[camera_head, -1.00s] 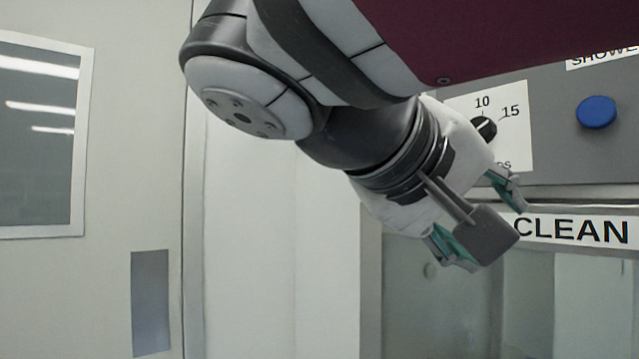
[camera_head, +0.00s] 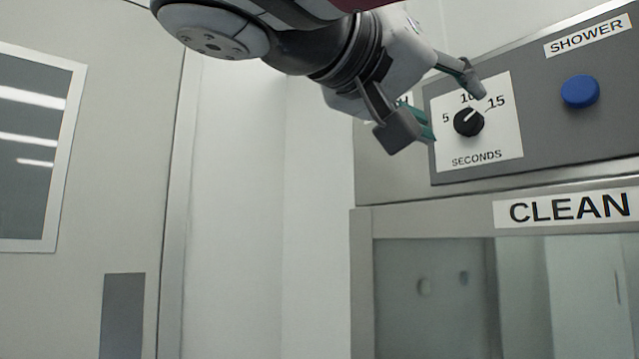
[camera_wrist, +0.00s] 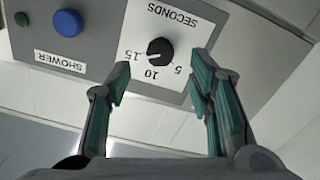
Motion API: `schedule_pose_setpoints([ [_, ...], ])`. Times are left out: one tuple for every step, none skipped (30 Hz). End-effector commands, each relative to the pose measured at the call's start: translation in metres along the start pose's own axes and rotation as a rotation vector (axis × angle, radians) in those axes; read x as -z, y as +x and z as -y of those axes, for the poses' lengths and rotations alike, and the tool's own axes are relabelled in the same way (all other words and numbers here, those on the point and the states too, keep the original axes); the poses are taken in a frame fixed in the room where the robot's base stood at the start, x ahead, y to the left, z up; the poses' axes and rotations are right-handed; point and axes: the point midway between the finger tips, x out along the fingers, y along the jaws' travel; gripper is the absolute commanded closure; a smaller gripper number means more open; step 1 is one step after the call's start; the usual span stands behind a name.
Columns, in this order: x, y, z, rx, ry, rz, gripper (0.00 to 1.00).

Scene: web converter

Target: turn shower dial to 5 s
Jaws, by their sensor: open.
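The shower dial (camera_head: 468,122) is a round black knob with a white mark, on a white plate labelled 5, 10, 15 and SECONDS. Its mark points up and right, between 10 and 15. In the wrist view the dial (camera_wrist: 160,50) appears upside down, ahead of and between the fingers. My gripper (camera_head: 450,108) is open and empty, with green-padded fingers, at the plate's upper left. One fingertip overlaps the plate near the 10. In the wrist view my gripper (camera_wrist: 160,76) has its fingers spread wide; neither visibly touches the knob.
A blue button (camera_head: 580,91) under a SHOWER label (camera_head: 587,36) sits right of the dial. Below the grey panel is a CLEAN sign (camera_head: 565,208) above a glass window. A door with a window stands at left.

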Motion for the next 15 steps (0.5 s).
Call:
schedule_pose_setpoints([
  [-0.001, 0.01, 0.0, -0.001, 0.0, 0.001, 0.52],
  [-0.001, 0.015, 0.0, -0.001, 0.0, 0.001, 0.52],
  [-0.001, 0.021, 0.0, 0.0, 0.0, 0.0, 0.52],
  [-0.001, 0.025, 0.0, 0.0, 0.0, 0.001, 0.52],
  [0.0, 0.029, 0.0, 0.001, -0.001, 0.0, 0.52],
  [0.0, 0.034, 0.0, 0.001, -0.001, 0.0, 0.52],
  [0.0, 0.037, 0.0, 0.0, -0.001, 0.0, 0.52],
  [0.0, 0.04, 0.0, 0.001, -0.001, 0.0, 0.52],
  [0.0, 0.043, 0.001, 0.002, -0.001, 0.0, 0.52],
  [0.0, 0.044, 0.0, 0.001, -0.001, 0.0, 0.52],
  [0.0, 0.046, 0.0, 0.001, -0.001, 0.0, 0.52],
  [0.0, 0.048, 0.0, 0.001, -0.001, 0.0, 0.52],
  [0.0, 0.048, 0.0, 0.001, -0.001, 0.0, 0.52],
  [0.0, 0.049, 0.0, 0.001, -0.001, 0.0, 0.52],
  [0.0, 0.049, 0.0, 0.002, -0.001, -0.001, 0.52],
])
